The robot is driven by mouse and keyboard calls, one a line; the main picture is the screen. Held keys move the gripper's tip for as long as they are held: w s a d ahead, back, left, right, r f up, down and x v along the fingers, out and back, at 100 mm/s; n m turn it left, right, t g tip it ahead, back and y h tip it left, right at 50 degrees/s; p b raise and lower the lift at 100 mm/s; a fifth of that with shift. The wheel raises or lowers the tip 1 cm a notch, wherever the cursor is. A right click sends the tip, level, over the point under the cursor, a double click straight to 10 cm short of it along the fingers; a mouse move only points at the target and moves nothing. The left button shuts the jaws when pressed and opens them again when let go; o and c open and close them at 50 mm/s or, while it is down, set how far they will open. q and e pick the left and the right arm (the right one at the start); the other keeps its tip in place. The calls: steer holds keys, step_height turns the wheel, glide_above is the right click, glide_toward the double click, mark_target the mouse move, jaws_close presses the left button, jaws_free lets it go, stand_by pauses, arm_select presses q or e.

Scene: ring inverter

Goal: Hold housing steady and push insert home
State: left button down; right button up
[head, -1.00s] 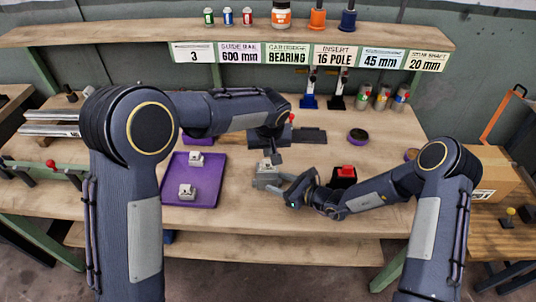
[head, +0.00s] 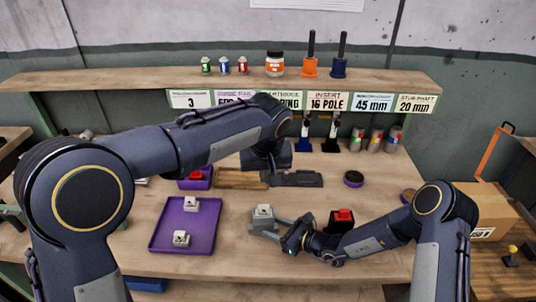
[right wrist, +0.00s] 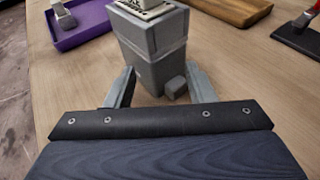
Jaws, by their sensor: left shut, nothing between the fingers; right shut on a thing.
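The grey housing (head: 263,226) stands on the bench, right of the purple tray. It also shows in the right wrist view (right wrist: 152,55). A pale insert (head: 263,211) sits at its top; the right wrist view cuts it off at the upper edge (right wrist: 147,6), and I cannot tell how deep it sits. My right gripper (head: 281,229) is shut on the housing, one finger on each side of its lower part in the right wrist view (right wrist: 160,84). My left gripper (head: 272,166) is shut and empty, behind and above the housing, its fingertips mostly hidden.
The purple tray (head: 160,240) holds two pale pieces (head: 191,204). A wooden board (head: 240,180) and a dark bar (head: 300,179) lie behind. The bench's front strip is clear.

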steer(key=shift+s+d+f, duration=0.1)
steer(key=shift+s+f, duration=0.05)
steer(key=shift+f, duration=0.2)
steer(key=o, duration=0.7)
steer(key=shift+o, duration=0.6)
steer(key=shift+r, duration=0.15)
